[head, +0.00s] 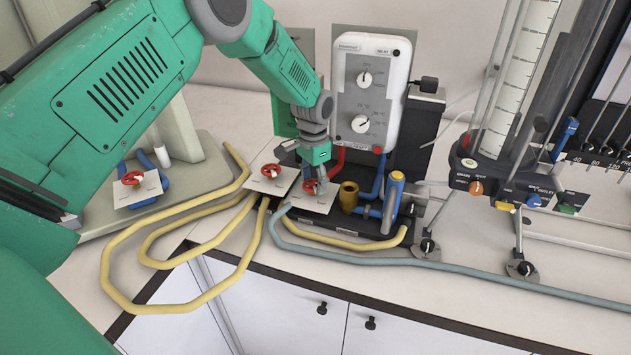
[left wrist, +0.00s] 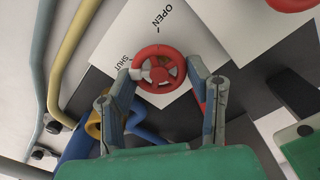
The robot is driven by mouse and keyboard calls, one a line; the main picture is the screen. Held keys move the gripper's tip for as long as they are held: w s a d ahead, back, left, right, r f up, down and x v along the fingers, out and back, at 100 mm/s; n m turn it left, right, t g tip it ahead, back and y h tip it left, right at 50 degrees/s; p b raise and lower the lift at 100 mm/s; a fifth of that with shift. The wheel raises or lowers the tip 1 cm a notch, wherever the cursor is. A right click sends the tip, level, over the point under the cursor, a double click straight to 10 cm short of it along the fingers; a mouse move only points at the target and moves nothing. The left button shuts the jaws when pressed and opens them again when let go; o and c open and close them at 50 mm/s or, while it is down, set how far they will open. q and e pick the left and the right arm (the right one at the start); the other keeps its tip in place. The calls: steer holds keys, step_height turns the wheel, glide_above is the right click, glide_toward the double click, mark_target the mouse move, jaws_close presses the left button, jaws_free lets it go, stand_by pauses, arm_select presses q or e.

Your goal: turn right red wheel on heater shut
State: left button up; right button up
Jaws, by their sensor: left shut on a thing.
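The right red wheel (head: 310,187) sits on a white plate (head: 322,200) at the front of the heater (head: 370,95). In the left wrist view the red wheel (left wrist: 160,60) is seen from above, and its plate (left wrist: 150,30) carries the words OPEN and SHUT. My left gripper (head: 318,177) reaches down onto this wheel. In the left wrist view its fingers (left wrist: 163,73) are closed on opposite sides of the rim. The left red wheel (head: 270,170) of the heater is free, beside it. My right gripper is not in view.
Yellow hoses (head: 150,240) and a grey hose (head: 450,264) run along the bench front. A blue-and-yellow valve (head: 393,195) and a brass fitting (head: 348,193) stand right of the wheel. Another red wheel (head: 132,178) is at left.

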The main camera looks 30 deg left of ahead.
mark_target(311, 183)
arm_select(q)
steer(key=shift+a+r, duration=0.15)
steer(key=o, duration=0.9)
steer(key=shift+o, duration=1.2)
steer(key=shift+s, duration=0.2)
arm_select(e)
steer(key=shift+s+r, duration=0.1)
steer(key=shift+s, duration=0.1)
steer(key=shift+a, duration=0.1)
arm_select(q)
steer(key=shift+w+r, duration=0.1)
steer(key=shift+w, duration=0.05)
step_height(311, 183, up, 12)
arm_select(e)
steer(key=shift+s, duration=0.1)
arm_select(q)
steer(key=shift+a, duration=0.1)
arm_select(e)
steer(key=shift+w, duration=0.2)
